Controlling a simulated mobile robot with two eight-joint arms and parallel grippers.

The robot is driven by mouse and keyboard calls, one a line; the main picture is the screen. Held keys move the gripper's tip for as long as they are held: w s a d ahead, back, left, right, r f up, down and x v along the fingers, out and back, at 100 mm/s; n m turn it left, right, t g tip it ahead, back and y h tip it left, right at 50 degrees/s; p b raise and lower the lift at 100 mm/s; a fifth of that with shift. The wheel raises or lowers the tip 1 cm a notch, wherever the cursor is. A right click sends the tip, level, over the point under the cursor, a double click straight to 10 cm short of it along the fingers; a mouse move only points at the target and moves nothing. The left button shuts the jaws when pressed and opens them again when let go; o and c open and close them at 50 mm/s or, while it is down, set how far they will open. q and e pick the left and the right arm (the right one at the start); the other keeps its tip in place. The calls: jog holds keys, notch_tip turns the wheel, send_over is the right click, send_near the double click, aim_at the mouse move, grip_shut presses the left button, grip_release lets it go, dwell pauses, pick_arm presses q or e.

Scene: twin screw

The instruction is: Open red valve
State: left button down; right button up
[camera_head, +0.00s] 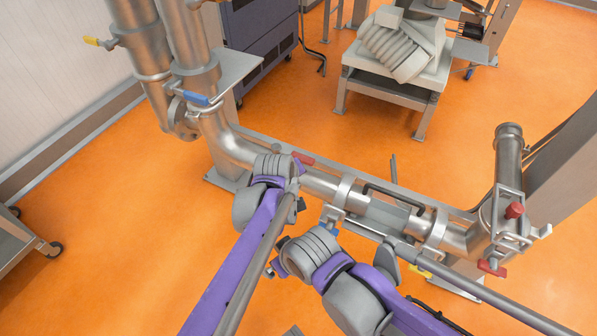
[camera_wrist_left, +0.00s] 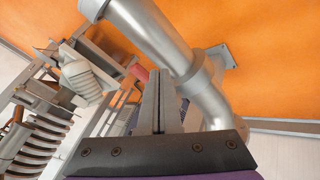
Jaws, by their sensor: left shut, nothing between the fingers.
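A red valve handle (camera_head: 303,158) sits on the steel pipe just beyond my left wrist in the head view. It also shows in the left wrist view (camera_wrist_left: 141,75), partly hidden behind the fingers. My left gripper (camera_wrist_left: 158,75) is shut and empty, its fingers in front of the handle and the pipe; I cannot tell if they touch it. In the head view my left gripper (camera_head: 294,186) is small beside the pipe. My right arm's wrist is lower, in front of the pipe; its fingers cannot be made out. More red handles (camera_head: 514,210) (camera_head: 491,268) are at the right pipe end.
The steel pipe (camera_head: 320,184) runs across in front of me, with clamps and a bracket. A blue handle (camera_head: 196,98) and a yellow handle (camera_head: 92,41) are on the upright pipes. A machine on a stand (camera_head: 402,50) is behind.

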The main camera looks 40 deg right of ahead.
pick_arm(q)
jog(key=s+r, duration=0.1)
jog(key=a+r, duration=0.1)
jog(key=r, duration=0.1)
jog(key=s+r, duration=0.1)
jog(key=shift+s+a+r, duration=0.3)
jog(key=shift+r, duration=0.05)
pick_arm(e)
jog(key=shift+w+d+r, duration=0.15)
jog(key=shift+w+d, duration=0.1)
jog(key=shift+w, duration=0.1)
